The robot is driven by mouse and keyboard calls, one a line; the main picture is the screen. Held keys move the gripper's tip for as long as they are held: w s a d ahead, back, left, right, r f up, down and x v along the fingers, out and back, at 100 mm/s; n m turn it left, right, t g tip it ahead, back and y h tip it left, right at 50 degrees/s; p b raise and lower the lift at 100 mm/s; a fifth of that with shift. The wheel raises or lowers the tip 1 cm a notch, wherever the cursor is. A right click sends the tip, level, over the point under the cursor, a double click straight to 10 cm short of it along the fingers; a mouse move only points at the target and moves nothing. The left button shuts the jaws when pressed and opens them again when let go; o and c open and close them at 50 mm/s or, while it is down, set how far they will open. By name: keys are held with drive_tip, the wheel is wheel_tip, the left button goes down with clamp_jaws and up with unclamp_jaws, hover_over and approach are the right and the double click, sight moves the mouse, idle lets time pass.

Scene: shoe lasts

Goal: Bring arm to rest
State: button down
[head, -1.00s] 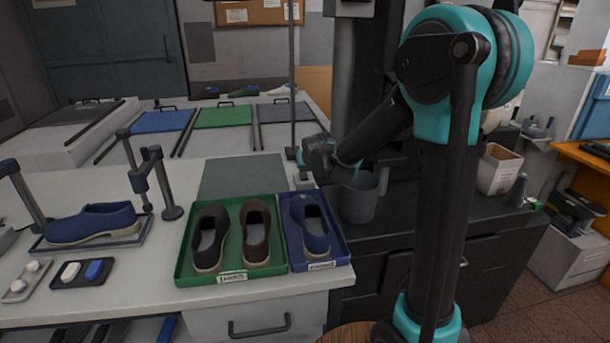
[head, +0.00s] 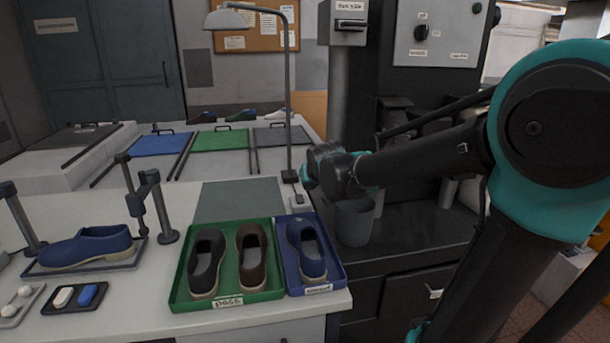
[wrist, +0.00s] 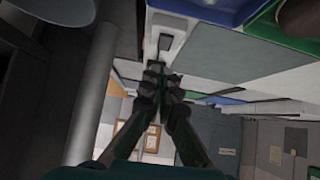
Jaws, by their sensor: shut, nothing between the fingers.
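My gripper (wrist: 163,78) shows in the wrist view with its two dark fingers together and nothing between them. In the head view my arm reaches in from the right, and its wrist end is over the right edge of the white bench (head: 130,310). The fingers cannot be made out clearly there. The gripper is beyond the blue tray (head: 338,284) and apart from the shoes.
A green tray (head: 228,303) holds a black shoe (head: 206,262) and a brown shoe (head: 252,260). A blue shoe (head: 307,250) lies in the blue tray. A grey bin (head: 355,222) stands below my wrist. A lamp (head: 289,100) rises close to its left.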

drive_tip(key=s+d+f+g, duration=0.1)
drive_tip(key=s+d+f, duration=0.4)
drive_tip(key=s, duration=0.3)
drive_tip(key=s+d+f+m+g+h, duration=0.1)
drive_tip(key=s+d+f+g, duration=0.1)
drive_tip(key=s+d+f, duration=0.4)
drive_tip(key=s+d+f+m+g, duration=0.1)
drive_tip(key=s+d+f+g, duration=0.1)
drive_tip(key=s+d+f, duration=0.4)
drive_tip(key=s+f, duration=0.1)
drive_tip(key=s, duration=0.4)
drive_tip(key=shift+s+d+f+h, duration=0.2)
drive_tip(key=shift+s+f+h, duration=0.05)
drive_tip(key=shift+f+h, duration=0.15)
